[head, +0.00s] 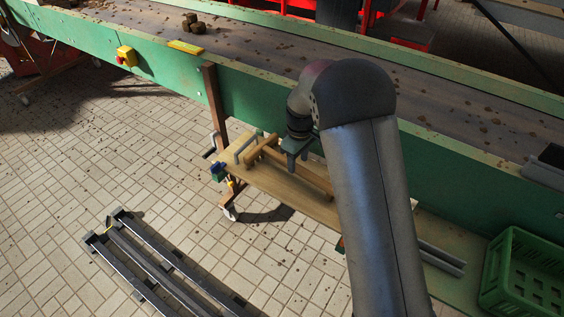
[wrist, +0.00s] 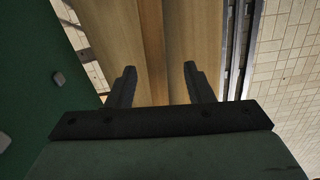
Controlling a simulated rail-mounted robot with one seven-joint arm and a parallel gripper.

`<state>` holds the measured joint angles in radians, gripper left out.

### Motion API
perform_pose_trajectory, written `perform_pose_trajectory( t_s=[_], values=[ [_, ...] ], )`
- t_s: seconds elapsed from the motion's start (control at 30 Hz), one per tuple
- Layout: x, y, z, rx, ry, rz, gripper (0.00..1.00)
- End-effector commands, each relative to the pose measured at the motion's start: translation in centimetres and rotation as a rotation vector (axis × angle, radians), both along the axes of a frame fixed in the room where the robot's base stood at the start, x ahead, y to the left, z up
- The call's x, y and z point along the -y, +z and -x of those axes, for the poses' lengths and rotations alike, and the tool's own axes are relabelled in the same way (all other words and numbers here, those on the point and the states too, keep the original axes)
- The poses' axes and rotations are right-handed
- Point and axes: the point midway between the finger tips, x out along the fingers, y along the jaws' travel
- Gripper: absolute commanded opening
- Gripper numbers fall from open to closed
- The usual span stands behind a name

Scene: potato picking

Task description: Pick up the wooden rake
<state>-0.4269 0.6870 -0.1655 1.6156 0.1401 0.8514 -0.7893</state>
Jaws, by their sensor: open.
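The wooden rake (head: 262,147) lies on a narrow wooden bench beside the green conveyor in the head view. Its pale crossbar is at the left, and its handle runs toward the lower right, partly hidden behind my arm. My gripper (head: 291,161) points down over the rake near the crossbar. In the wrist view, my gripper (wrist: 158,74) has its two fingers well apart, with nothing clamped between them. Long wooden strips run between and beyond the fingers; I cannot tell for sure which is handle and which is bench.
The green conveyor wall (head: 165,70) rises close behind the bench (head: 290,193). A grey metal handle (head: 247,146) lies beside the rake. A green crate (head: 525,275) is at the lower right. A metal frame (head: 165,265) lies on the tiled floor, which is otherwise mostly open.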

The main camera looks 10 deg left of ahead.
Motion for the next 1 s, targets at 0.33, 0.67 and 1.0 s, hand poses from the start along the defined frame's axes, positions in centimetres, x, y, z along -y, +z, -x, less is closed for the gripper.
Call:
perform_pose_trajectory(
  t_s=[0.33, 0.67, 1.0],
  values=[
    [0.2, -3.3, -0.2, -0.002, -0.002, 0.002, 0.47],
    [0.3, -6.4, -0.3, 0.001, 0.000, 0.001, 0.47],
    [0.3, -6.3, -0.4, 0.001, -0.001, 0.001, 0.00]
  ],
)
